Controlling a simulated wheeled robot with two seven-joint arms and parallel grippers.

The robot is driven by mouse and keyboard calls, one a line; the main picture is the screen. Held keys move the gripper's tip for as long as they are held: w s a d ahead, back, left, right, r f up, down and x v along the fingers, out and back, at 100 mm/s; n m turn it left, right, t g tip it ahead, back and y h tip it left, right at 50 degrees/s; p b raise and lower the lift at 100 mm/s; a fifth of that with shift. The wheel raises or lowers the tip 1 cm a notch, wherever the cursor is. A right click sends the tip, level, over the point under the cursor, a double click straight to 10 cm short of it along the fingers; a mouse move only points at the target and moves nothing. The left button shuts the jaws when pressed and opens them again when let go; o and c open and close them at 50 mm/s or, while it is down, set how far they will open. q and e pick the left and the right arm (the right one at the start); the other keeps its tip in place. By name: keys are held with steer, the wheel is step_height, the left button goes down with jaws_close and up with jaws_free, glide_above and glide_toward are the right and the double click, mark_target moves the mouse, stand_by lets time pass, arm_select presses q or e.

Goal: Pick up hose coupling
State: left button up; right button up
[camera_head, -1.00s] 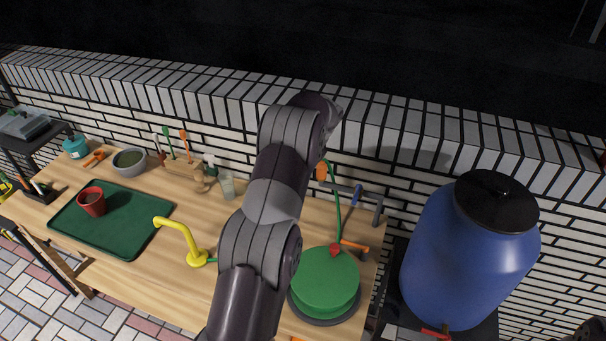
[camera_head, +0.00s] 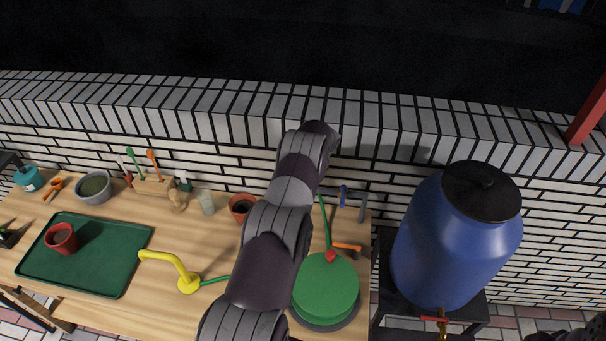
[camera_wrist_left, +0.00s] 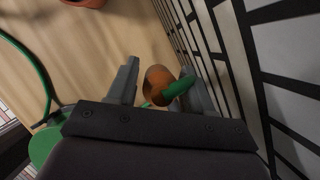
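The hose coupling (camera_wrist_left: 158,82) is an orange piece on a green hose end (camera_wrist_left: 180,87), seen in the left wrist view. My left gripper (camera_wrist_left: 160,85) has its two fingers apart, with the coupling between them. A gap shows between the left finger and the coupling; the hose end lies close to the right finger, and I cannot tell if they touch. In the head view my left arm hides the gripper and coupling. The green hose (camera_head: 323,222) rises beside the arm from a round green object (camera_head: 325,286).
A brick wall (camera_head: 230,155) stands close behind the wooden bench (camera_head: 215,245). A blue barrel (camera_head: 450,245) stands to the right. A yellow spout-like piece (camera_head: 172,265), a green tray (camera_head: 85,255) and a terracotta pot (camera_head: 242,205) are left of my arm.

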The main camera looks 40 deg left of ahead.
arm_select(q)
steer(key=shift+d+r, duration=0.2)
steer(key=shift+d, duration=0.1)
steer(key=c, duration=0.7)
steer(key=shift+a+f, duration=0.1)
arm_select(e)
steer(key=shift+d, duration=0.15)
steer(key=shift+f, duration=0.1)
